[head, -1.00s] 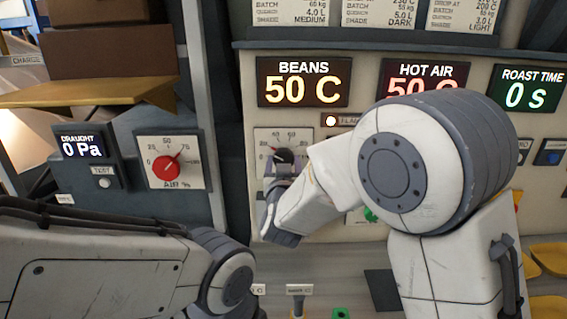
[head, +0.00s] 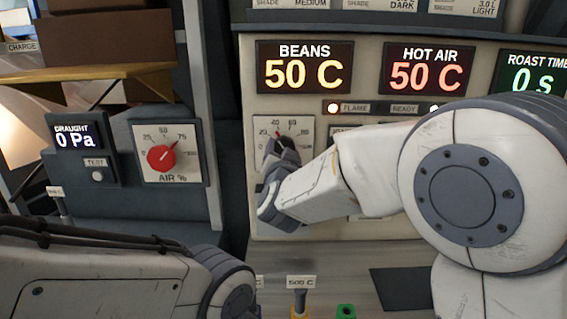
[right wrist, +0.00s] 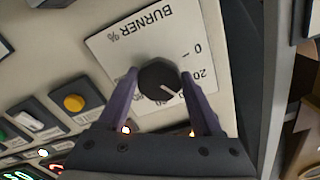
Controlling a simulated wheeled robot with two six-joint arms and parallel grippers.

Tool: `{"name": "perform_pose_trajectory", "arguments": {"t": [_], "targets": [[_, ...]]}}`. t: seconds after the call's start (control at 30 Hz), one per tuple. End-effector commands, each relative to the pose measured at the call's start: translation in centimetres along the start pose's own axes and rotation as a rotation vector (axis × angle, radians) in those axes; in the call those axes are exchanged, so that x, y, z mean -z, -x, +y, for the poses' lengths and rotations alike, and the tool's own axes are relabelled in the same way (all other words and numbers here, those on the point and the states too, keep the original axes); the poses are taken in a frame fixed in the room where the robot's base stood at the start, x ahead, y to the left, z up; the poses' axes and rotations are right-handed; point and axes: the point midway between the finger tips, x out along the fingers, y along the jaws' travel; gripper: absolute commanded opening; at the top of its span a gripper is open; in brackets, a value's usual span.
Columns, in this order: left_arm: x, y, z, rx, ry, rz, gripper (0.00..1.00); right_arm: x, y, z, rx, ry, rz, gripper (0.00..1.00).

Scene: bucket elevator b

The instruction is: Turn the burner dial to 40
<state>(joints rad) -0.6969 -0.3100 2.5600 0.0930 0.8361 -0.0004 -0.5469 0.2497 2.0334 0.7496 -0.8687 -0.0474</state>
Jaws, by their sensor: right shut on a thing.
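The burner dial is a black round knob (right wrist: 160,80) on a white plate (right wrist: 112,42) marked "BURNER %", seen upside down in the right wrist view. Its white line points to the lower right, past the printed 20. The further numbers are hidden by a finger, so I cannot tell its exact reading. My right gripper (right wrist: 157,77) is shut on the knob, one finger on each side. In the head view, the burner plate (head: 302,127) shows 40 and 60 above my right gripper (head: 278,151), which hides most of the knob. My left gripper is out of view.
Displays for beans (head: 304,67) and hot air (head: 425,68) both read 50 C. A red air dial (head: 161,158) is to the left, beside a draught display (head: 78,137) at 0 Pa. A yellow button (right wrist: 74,103) sits near the burner plate.

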Motion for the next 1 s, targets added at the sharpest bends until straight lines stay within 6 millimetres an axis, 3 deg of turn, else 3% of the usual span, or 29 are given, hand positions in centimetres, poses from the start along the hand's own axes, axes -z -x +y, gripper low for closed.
{"name": "perform_pose_trajectory", "arguments": {"t": [0.03, 0.3, 0.9, 0.93, 1.0], "targets": [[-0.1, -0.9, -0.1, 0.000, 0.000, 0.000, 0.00, -0.4, 0.1, 0.1, 0.003, -0.031, -0.001, 0.11], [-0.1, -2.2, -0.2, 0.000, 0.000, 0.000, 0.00, -0.2, 0.0, 0.0, 0.002, -0.157, -0.002, 0.11], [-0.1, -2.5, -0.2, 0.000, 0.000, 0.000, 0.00, -0.1, 0.0, -0.1, 0.001, -0.201, -0.004, 0.11], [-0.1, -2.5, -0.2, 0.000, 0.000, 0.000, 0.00, -0.1, 0.0, -0.1, 0.001, -0.201, -0.004, 0.70], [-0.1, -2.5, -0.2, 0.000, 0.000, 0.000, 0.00, -0.1, 0.0, -0.1, 0.001, -0.200, -0.003, 0.95]]}}
